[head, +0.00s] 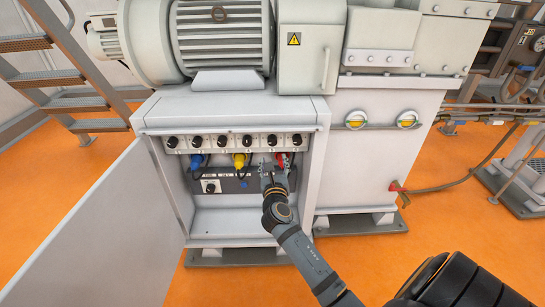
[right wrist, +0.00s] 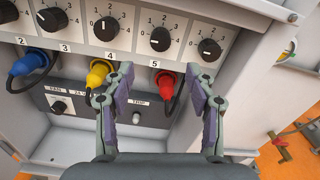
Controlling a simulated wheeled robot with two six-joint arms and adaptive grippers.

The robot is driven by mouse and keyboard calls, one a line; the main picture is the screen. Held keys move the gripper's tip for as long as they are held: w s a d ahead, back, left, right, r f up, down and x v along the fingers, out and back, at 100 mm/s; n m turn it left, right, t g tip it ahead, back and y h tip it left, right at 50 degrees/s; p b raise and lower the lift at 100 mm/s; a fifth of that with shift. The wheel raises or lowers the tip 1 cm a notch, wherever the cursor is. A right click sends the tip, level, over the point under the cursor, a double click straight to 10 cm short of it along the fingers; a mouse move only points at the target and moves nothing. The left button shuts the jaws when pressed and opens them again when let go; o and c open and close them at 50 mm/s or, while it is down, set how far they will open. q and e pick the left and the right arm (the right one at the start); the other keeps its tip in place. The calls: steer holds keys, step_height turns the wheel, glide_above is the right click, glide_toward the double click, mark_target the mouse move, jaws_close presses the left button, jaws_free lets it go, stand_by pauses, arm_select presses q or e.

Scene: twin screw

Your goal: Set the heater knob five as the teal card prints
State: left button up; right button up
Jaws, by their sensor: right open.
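Knob five (right wrist: 160,39) is a round black knob on the white panel strip, above a label 5. Its white mark seems to point left, near the 0 of its printed scale. It also shows in the head view (head: 271,139). My right gripper (right wrist: 158,76) is open and empty just below it, with its fingertips apart on either side of the label 5. In the head view my right gripper (head: 275,172) is in front of the cabinet, below the knob row. I cannot make out a teal card in either view. My left gripper is not in view.
Neighbouring knobs four (right wrist: 107,28) and six (right wrist: 209,50) stand close on either side. Below hang blue (right wrist: 28,63), yellow (right wrist: 97,74) and red (right wrist: 164,80) plugs with black cables. The cabinet's open door (head: 110,225) stands to the left.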

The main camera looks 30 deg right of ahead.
mark_target(272, 143)
steer(key=b+x, duration=0.2)
steer(key=x, duration=0.7)
steer(key=shift+w+r, duration=0.1)
steer(key=shift+w, duration=0.15)
steer(key=shift+w+d+r, duration=0.1)
steer(key=shift+w+d, duration=0.25)
steer(key=shift+w, duration=0.1)
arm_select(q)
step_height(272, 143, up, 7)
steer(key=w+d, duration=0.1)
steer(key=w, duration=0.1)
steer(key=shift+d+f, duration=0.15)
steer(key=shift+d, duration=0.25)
arm_select(e)
steer(key=shift+c, duration=0.3)
steer(key=c, duration=1.1)
